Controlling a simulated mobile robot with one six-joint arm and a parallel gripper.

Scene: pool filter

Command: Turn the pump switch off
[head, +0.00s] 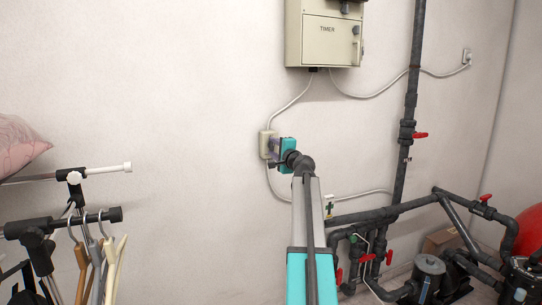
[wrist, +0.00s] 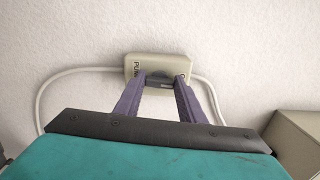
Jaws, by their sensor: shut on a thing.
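The pump switch (head: 264,144) is a small beige box on the white wall, with a cable running up and another running down in the head view. In the wrist view the switch box (wrist: 157,67) has partly covered lettering and a dark rocker (wrist: 160,82) in its middle. My gripper (head: 275,147) reaches the front of the box. In the wrist view the two purple fingers of my gripper (wrist: 160,84) are at either side of the dark rocker and shut on it. The fingertips hide parts of the box's face and lettering.
A beige timer box (head: 326,40) hangs above the switch. Dark pipes (head: 399,185) with red valve handles and a pump (head: 430,270) stand at the right. A clothes rack (head: 75,215) with hangers is at the left. The wall around the switch is mostly clear.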

